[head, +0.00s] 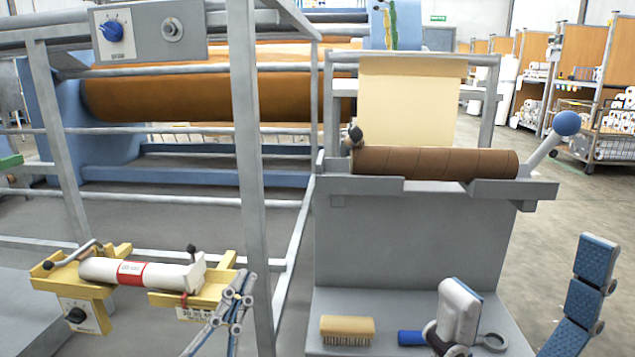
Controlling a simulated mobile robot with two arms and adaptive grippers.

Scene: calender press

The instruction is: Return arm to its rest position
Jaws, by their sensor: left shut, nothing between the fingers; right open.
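My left gripper (240,285) is at the lower left in the head view. Its fingers are closed together with nothing between them, just right of a yellow holder (222,288); I cannot tell whether they touch it. My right gripper (528,268) is at the lower right. Its two blue-padded fingers are spread wide apart with nothing held, in front of the grey stand (405,240) and its lower shelf. Most of both arms is out of view.
A white roll with a red band (131,272) lies on the yellow holder. A brush (347,327) lies on the shelf. A brown roll (435,163) and a blue-knobbed lever (567,123) top the stand. A grey frame post (250,170) rises near my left gripper.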

